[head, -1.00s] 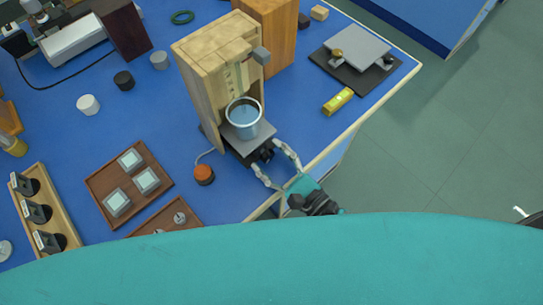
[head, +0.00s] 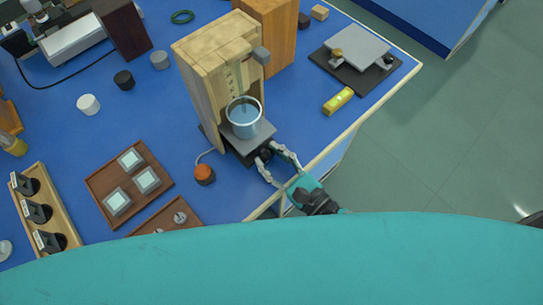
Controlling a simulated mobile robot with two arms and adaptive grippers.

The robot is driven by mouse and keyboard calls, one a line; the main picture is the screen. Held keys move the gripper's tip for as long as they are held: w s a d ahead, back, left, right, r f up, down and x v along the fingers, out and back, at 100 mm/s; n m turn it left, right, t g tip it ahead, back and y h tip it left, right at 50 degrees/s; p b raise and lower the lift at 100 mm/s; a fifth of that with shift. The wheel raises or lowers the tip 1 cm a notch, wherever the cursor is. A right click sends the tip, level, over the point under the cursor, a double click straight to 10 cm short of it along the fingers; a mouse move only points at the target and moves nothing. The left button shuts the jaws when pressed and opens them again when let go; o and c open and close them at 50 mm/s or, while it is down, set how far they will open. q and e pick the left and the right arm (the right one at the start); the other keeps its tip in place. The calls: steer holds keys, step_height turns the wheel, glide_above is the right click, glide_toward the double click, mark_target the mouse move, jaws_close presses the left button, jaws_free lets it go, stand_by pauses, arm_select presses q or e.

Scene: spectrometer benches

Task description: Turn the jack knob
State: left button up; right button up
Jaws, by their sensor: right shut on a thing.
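A small lab jack (head: 262,136) with a grey top plate stands at the open front of a wooden stand (head: 190,70). A metal beaker (head: 244,122) with bluish liquid sits on the plate. The dark jack knob (head: 264,155) is at the jack's near side, low down and partly hidden by the fingers. My right gripper (head: 269,153) comes from the table's front edge, with its fingers on either side of the knob, shut on it. My left gripper does not show.
An orange-topped button (head: 204,173) with a cable lies left of the jack. A brown tray (head: 103,184) with several pale blocks is further left. Another jack (head: 357,46) on a dark plate and a yellow level (head: 338,101) are at the right. My teal body fills the bottom.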

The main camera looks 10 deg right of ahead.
steer(key=shift+m, duration=2.2)
steer(key=o, duration=1.2)
steer(key=shift+c, duration=0.2)
steer(key=v, duration=1.2)
